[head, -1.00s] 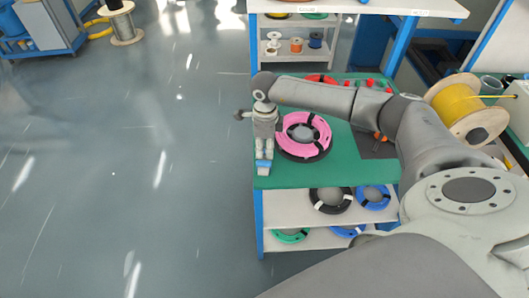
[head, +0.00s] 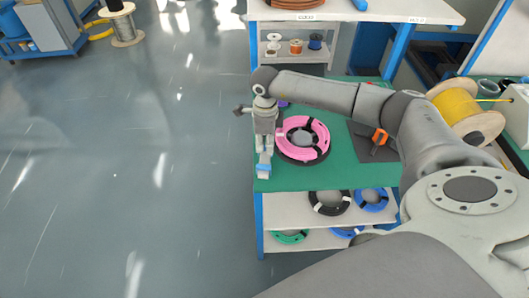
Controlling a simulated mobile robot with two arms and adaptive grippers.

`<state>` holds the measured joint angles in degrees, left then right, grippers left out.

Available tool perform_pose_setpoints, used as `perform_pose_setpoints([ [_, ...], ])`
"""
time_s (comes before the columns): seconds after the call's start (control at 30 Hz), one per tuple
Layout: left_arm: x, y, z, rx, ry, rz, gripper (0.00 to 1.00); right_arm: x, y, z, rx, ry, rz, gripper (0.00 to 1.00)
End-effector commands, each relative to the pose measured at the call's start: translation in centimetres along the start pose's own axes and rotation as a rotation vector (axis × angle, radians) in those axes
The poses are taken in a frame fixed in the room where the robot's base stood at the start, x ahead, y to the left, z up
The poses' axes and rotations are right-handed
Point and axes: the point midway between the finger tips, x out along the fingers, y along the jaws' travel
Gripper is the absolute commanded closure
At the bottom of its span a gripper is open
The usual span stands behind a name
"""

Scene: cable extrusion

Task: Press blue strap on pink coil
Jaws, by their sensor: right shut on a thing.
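The pink coil (head: 319,134) lies on the green table, with a black ring under it showing around its edge. My right gripper (head: 263,172) points down just left of the pink coil, near the table's left edge. It is shut on the blue strap (head: 263,168), of which only a small blue piece shows at the fingertips. A gap shows between the strap and the coil; the strap's height above the table is hard to tell. My left gripper is not in view.
An orange-handled tool (head: 379,137) lies on a dark mat to the right. A yellow cable spool (head: 465,112) stands further right. Black and blue coils lie on the shelf below. The green table (head: 345,178) is bare in front of the pink coil.

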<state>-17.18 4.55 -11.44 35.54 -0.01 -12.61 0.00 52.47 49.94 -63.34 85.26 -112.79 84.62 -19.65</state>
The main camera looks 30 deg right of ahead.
Motion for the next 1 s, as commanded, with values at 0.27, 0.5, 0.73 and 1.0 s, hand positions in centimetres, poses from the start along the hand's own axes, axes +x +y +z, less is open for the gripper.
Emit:
perform_pose_setpoints([
  [0.27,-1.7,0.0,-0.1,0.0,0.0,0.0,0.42,-2.6,0.0,0.0,0.0,0.0,0.0,0.98],
  [0.5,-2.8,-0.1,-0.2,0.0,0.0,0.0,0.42,-4.4,0.0,0.0,0.0,0.0,-0.001,0.98],
  [0.73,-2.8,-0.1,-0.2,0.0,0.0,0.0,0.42,-4.5,0.0,0.0,0.0,0.001,0.0,0.98],
  [1.0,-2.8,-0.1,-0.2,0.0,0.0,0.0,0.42,-5.3,1.0,0.7,-0.108,-0.002,-0.001,0.98],
])
